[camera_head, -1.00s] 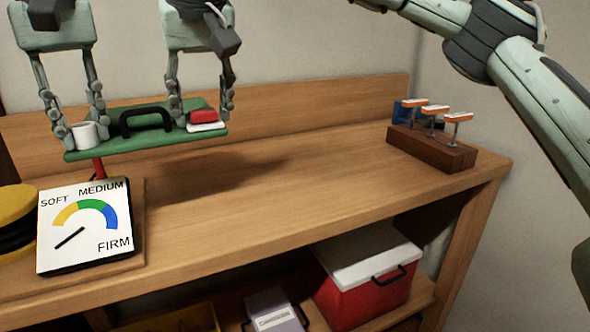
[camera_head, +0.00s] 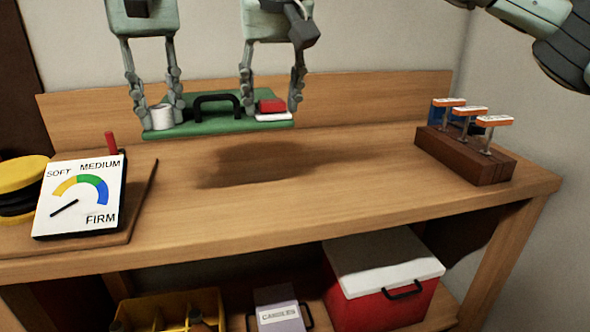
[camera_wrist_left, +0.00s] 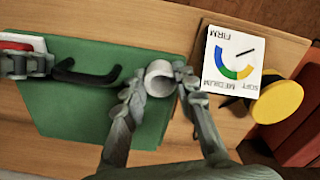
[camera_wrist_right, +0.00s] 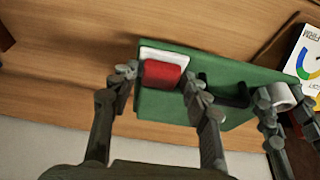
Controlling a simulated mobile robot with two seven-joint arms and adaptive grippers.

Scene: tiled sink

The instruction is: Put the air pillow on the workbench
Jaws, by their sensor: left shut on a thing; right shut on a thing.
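A flat green piece (camera_head: 215,127) with a black handle (camera_head: 217,104) hangs level above the wooden workbench (camera_head: 330,185) and casts a shadow on it. It carries a white cylinder (camera_head: 161,117) at its left end and a red block on a white base (camera_head: 271,107) at its right end. No other pillow-like thing shows, so I cannot be sure this is the air pillow. My left gripper (camera_wrist_left: 163,80) is shut around the white cylinder. My right gripper (camera_wrist_right: 160,78) is shut around the red block; its fingers lie on either side.
A SOFT-MEDIUM-FIRM gauge (camera_head: 82,196) stands at the bench's left, beside a yellow and black round thing (camera_head: 20,180). A wooden block with orange-topped clamps (camera_head: 465,150) stands at the right. The middle is clear. A red cooler (camera_head: 380,300) sits below.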

